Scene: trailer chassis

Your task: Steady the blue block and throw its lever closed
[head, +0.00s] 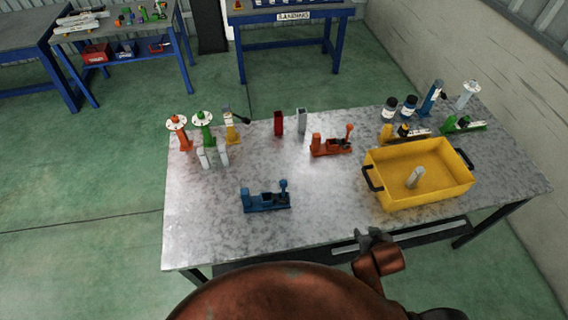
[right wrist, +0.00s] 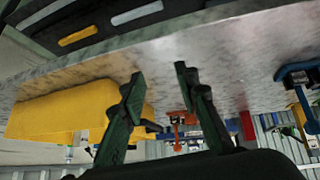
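The blue block (head: 266,201) sits on the grey metal table, left of the middle near the front. It has a raised post at its left end and a lever (head: 283,188) with a round knob standing up at its right end. In the right wrist view the blue block (right wrist: 297,74) shows at the right edge, partly cut off. My right gripper (head: 374,238) is at the table's front edge, right of the block and well apart from it. In the right wrist view its two fingers (right wrist: 158,88) are spread with nothing between them. My left gripper is not seen.
A yellow bin (head: 420,177) holding a pale piece stands on the right. A similar orange block (head: 331,144) with a lever sits behind. Red and grey blocks and several coloured fixtures line the back. The tabletop around the blue block is clear.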

